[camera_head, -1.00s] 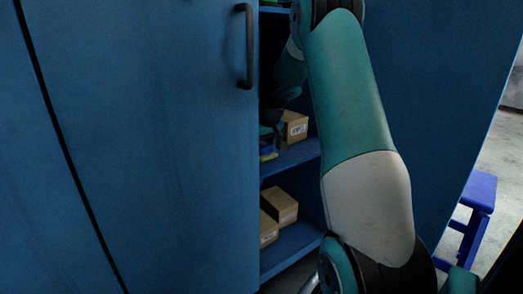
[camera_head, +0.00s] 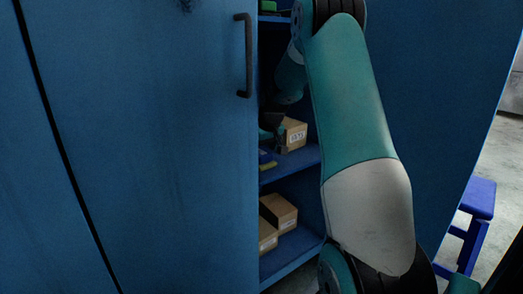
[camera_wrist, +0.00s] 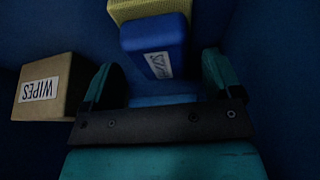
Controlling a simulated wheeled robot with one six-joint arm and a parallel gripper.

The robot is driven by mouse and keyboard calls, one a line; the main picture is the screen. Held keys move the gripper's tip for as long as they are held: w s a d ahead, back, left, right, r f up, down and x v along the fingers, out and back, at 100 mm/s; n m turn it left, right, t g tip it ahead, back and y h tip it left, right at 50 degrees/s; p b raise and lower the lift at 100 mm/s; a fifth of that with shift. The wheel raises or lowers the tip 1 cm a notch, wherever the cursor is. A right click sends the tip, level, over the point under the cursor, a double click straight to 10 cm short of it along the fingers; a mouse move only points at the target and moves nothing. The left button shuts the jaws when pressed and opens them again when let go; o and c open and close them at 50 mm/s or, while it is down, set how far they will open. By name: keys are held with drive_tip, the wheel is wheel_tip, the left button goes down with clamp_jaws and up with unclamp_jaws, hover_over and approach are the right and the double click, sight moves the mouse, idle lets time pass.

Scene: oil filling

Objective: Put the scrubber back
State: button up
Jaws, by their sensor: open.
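The scrubber, a block with a blue part (camera_wrist: 153,45) bearing a white label and a yellow part (camera_wrist: 148,10), lies in the blue cabinet in the wrist view. In the head view its yellow part (camera_head: 267,166) shows on the middle shelf (camera_head: 296,160), partly cut off by the cabinet door. My gripper (camera_wrist: 162,60) is open. Its two teal fingers stand either side of the near end of the scrubber, with a gap on each side. In the head view the fingers are mostly hidden behind the door edge.
A box marked WIPES (camera_wrist: 45,87) is close beside the left finger. Cardboard boxes (camera_head: 278,212) sit on the lower shelf. The cabinet door with a black handle (camera_head: 244,55) is left of my arm; another blue panel (camera_head: 440,90) is right. A blue stool (camera_head: 478,200) stands at right.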

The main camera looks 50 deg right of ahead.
drive_tip(key=p+v, duration=0.3)
drive_tip(key=v, duration=0.7)
drive_tip(key=shift+r, duration=0.2)
drive_tip(key=shift+s, duration=0.1)
